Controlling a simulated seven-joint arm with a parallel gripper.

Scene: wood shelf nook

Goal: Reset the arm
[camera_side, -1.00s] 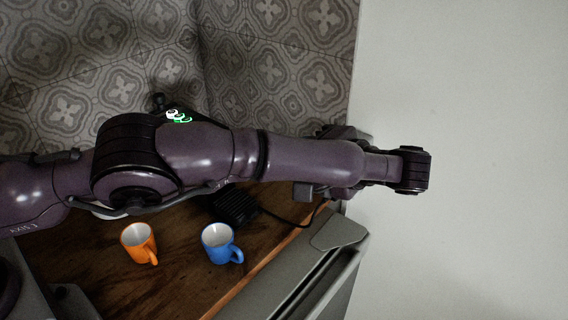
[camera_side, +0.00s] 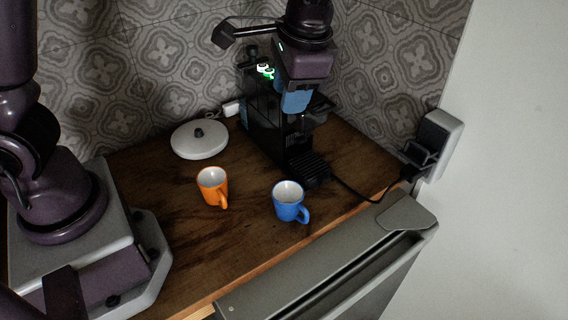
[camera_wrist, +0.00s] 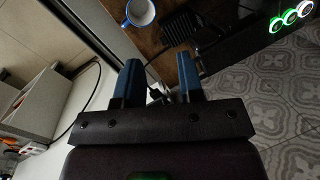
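My gripper (camera_side: 297,100) is high in the side view, pointing down, in front of the black coffee machine (camera_side: 268,120). In the wrist view its two blue fingers (camera_wrist: 159,76) stand apart with nothing held between them. My arm comes in from the top of the side view; my base is at the left. An orange mug (camera_side: 212,187) and a blue mug (camera_side: 289,202) stand upright on the wooden counter (camera_side: 150,250), apart from my gripper. The blue mug also shows in the wrist view (camera_wrist: 139,13), beyond the fingers.
A white round lidded thing (camera_side: 199,139) lies at the back of the counter. A black device in a white housing (camera_side: 434,140) is on the right, with a cable running to it. A grey appliance (camera_side: 330,270) is at the front.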

